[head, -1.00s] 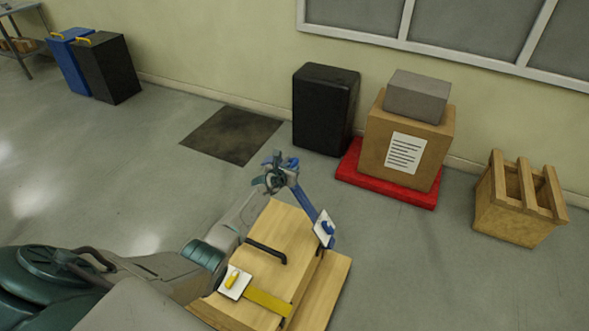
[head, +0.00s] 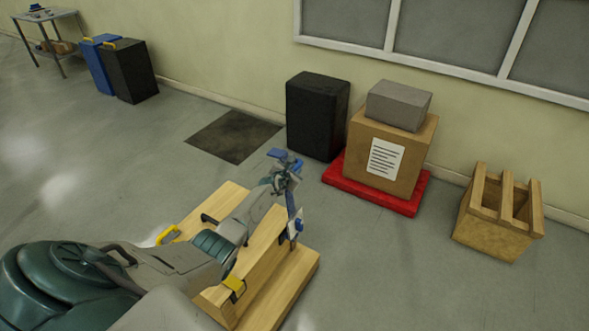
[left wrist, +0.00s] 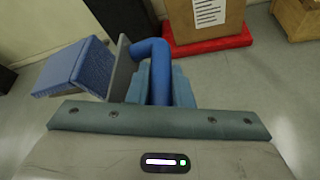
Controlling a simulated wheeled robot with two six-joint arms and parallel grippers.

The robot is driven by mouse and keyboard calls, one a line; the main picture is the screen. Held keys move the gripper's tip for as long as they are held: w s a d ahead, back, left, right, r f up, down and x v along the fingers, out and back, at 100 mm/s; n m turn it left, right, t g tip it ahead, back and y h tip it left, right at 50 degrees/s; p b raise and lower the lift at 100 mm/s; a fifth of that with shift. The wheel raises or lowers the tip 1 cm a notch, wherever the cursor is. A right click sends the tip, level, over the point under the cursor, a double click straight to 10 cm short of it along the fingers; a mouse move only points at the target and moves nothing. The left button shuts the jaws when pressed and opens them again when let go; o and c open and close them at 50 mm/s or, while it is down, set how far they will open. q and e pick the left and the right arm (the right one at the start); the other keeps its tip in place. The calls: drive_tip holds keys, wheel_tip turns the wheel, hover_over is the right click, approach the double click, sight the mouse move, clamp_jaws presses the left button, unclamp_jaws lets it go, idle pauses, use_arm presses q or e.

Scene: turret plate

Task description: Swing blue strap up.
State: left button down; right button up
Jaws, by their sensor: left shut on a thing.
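The blue strap (head: 291,200) stands close to upright at the right side of the light wooden block (head: 256,255). Its lower end meets a white plate with a blue knob (head: 296,224), and its upper end has a blue piece (head: 284,155). My left gripper (head: 284,177) is shut on the strap near its upper end. In the left wrist view, the bent blue bar of the strap (left wrist: 160,62) rises from between the fingers, with a blue block (left wrist: 76,69) beside it. My left arm hides part of the block's top. My right gripper is out of view.
A carton (head: 416,157) on a red pallet (head: 347,182), a black box (head: 317,115) and a wooden crate (head: 490,229) stand behind.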

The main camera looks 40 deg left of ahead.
use_arm(q)
drive_tip(key=d+f+m+p, duration=0.1)
drive_tip(key=d+f, duration=0.2)
drive_tip(key=d, duration=0.6)
drive_tip(key=d+f+m+y+p, duration=0.1)
drive_tip(key=d+f, duration=0.2)
drive_tip(key=d, duration=0.6)
drive_tip(key=shift+w, duration=0.45)
drive_tip(key=shift+d, duration=0.1)
drive_tip(key=c, duration=1.6)
unclamp_jaws()
drive_tip(key=shift+o, duration=0.2)
drive_tip(key=shift+r, duration=0.1)
